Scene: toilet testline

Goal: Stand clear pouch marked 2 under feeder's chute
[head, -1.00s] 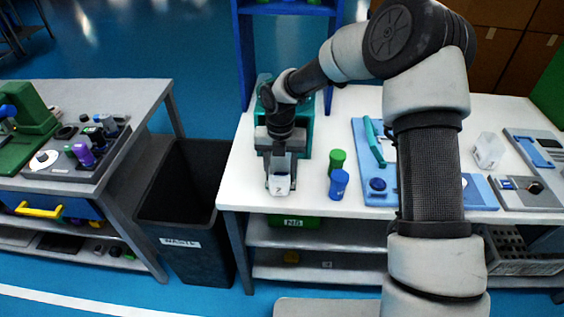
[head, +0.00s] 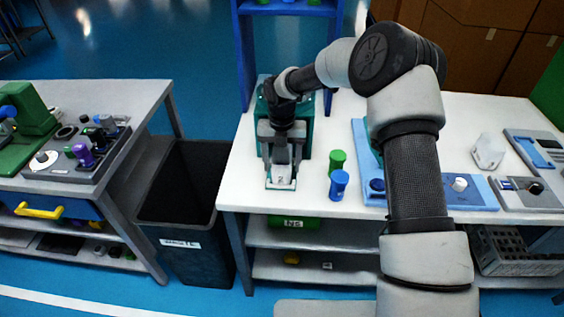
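The pouch marked 2 (head: 281,177) is a small, pale, greyish pouch with a dark 2 on its light lower front. It looks upright, at the front of the teal feeder (head: 307,132), over a pale dark-edged plate (head: 281,187). My gripper (head: 281,158) points down from above with its fingers around the pouch's upper part, and seems shut on it. The chute is hidden behind my gripper and wrist. I cannot tell whether the pouch's base touches the plate.
Green (head: 337,161) and blue (head: 339,185) cylinders stand close to the right of the feeder. A blue fixture (head: 465,195) and a whitish faceted object (head: 488,151) are farther right. A black waste bin (head: 182,210) stands left of the white table (head: 232,195).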

